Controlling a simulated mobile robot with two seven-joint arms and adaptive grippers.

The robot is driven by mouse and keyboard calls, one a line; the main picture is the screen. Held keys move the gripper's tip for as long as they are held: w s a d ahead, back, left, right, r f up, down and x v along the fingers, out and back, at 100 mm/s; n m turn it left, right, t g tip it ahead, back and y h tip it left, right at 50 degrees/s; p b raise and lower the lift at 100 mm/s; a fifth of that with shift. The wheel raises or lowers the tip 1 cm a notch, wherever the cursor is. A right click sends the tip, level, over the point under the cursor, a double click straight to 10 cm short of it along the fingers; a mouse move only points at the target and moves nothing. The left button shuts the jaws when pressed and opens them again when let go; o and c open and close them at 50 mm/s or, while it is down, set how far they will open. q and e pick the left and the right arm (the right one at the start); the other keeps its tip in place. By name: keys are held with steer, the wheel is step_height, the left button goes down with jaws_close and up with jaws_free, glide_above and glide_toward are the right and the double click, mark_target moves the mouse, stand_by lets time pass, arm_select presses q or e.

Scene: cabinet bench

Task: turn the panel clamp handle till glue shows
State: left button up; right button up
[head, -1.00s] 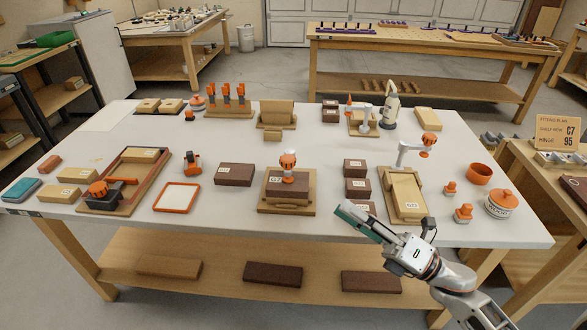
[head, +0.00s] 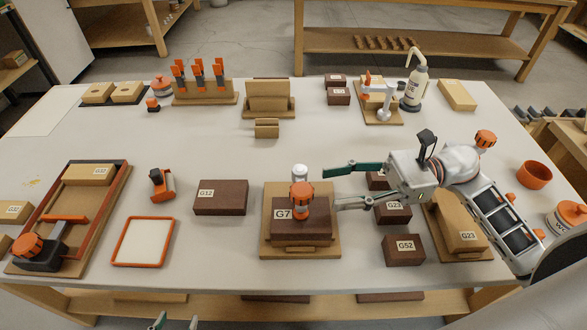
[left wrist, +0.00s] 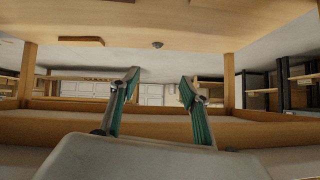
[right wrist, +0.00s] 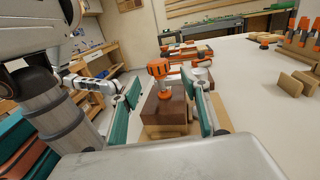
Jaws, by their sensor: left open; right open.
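A clamp with an orange handle (head: 302,190) stands over a dark brown block (head: 300,232) labelled G7 on a wooden base board (head: 328,248). My right gripper (head: 332,188) is open just right of this handle, its fingers pointing at it and apart from it. In the right wrist view the handle (right wrist: 158,68) shows ahead between the two open fingers. I see no glue along the block. My left gripper (head: 168,322) barely shows at the bottom edge; in the left wrist view it is open and empty (left wrist: 160,85), below the bench top.
Brown blocks G12 (head: 221,197), G23 (head: 393,214) and G52 (head: 404,250) lie beside the clamp. A clamp (head: 484,139) at the right is partly behind my right arm. A glue bottle (head: 414,88) stands at the back.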

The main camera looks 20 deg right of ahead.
mark_target(302, 193)
steer(key=a+p, duration=0.1)
steer(key=a, duration=0.5)
steer(key=shift+w+a+r+p, duration=0.15)
steer(key=shift+w+a+p, duration=0.1)
steer(key=shift+p, duration=0.1)
steer(key=shift+a, duration=0.6)
steer(key=c, duration=1.1)
